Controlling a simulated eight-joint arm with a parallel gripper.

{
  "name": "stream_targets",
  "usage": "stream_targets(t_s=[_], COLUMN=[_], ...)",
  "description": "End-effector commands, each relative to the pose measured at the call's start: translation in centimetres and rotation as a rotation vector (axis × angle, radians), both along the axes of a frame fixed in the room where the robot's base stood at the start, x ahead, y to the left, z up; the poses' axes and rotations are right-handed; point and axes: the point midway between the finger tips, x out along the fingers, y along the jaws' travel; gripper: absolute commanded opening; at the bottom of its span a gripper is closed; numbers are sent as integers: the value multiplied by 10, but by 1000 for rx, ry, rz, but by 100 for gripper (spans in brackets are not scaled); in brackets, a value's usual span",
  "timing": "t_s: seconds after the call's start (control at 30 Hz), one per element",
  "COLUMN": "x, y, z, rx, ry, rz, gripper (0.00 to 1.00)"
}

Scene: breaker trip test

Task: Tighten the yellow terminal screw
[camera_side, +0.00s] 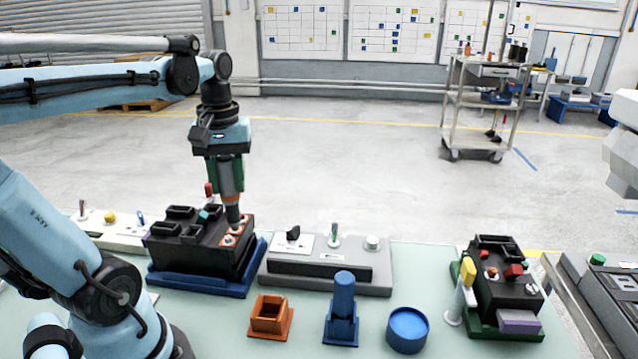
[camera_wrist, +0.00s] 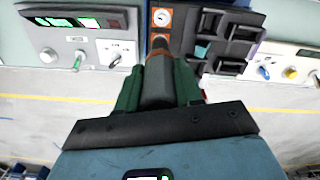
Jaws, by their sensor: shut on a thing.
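My gripper (camera_side: 230,182) has green fingers, shut on a dark grey driver-like tool (camera_side: 233,212) that points down. In the wrist view, the gripper (camera_wrist: 158,88) clasps the tool's grey barrel (camera_wrist: 158,75) from both sides. The tool's narrow end is at the orange terminal strip (camera_side: 243,224) on the black breaker block (camera_side: 190,253). A pale round screw (camera_side: 228,240) shows on the strip in front of the tool; another screw (camera_wrist: 162,17) shows in the wrist view. I cannot tell which screw is yellow, or whether the tip touches one; the tool hides that spot.
The block sits in a blue tray (camera_side: 205,290). Beside it is a grey switch panel (camera_side: 330,277). An orange square holder (camera_side: 270,316), blue stand (camera_side: 342,310) and blue round cup (camera_side: 407,329) stand in front. A second black block (camera_side: 500,280) is at right.

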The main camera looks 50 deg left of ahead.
Motion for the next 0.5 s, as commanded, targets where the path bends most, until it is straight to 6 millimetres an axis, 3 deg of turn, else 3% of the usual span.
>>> stream_targets(t_s=[0.5], x=[0], y=[0], z=[28], rx=[0], ry=[0], rz=[0], gripper=[5])
